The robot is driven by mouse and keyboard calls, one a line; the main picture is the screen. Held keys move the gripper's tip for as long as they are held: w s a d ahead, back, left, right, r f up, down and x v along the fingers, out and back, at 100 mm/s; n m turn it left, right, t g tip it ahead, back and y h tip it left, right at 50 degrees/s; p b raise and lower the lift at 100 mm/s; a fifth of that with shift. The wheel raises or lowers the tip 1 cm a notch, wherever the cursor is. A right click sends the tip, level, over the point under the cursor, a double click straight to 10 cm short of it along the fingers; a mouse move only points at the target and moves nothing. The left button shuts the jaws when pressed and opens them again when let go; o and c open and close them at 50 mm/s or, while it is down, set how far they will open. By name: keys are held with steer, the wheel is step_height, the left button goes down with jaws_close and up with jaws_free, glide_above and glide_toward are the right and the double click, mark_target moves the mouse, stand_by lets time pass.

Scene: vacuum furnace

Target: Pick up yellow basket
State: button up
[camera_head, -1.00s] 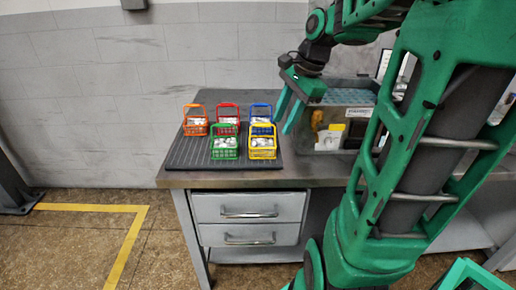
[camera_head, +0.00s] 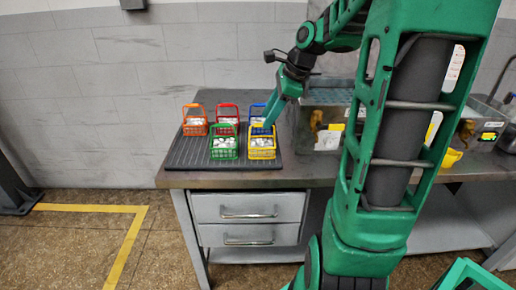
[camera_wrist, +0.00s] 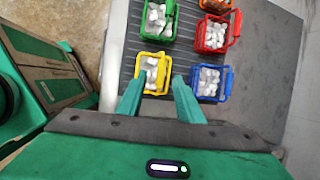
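The yellow basket (camera_head: 262,150) stands upright on a dark ribbed mat (camera_head: 190,160) at its front right corner, filled with whitish pieces. In the wrist view the yellow basket (camera_wrist: 153,72) lies just beyond the fingertips, between their lines. My gripper (camera_head: 268,122) is at the handle of the yellow basket in the head view, partly covering it. In the wrist view my gripper (camera_wrist: 156,84) has its two fingers apart, one on either side of the basket's near end. Whether the fingers touch the basket I cannot tell.
A green basket (camera_head: 224,146) stands close left of the yellow one. Blue (camera_head: 256,112), red (camera_head: 228,118) and orange (camera_head: 195,124) baskets stand in the row behind. A clear bin (camera_head: 318,125) stands right of the mat. The table's front edge is close.

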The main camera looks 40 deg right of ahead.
mark_target(261, 125)
steer(key=x, duration=0.5)
steer(key=shift+w+a+r, duration=0.1)
steer(key=shift+w, duration=0.1)
jaws_close()
stand_by(1.2)
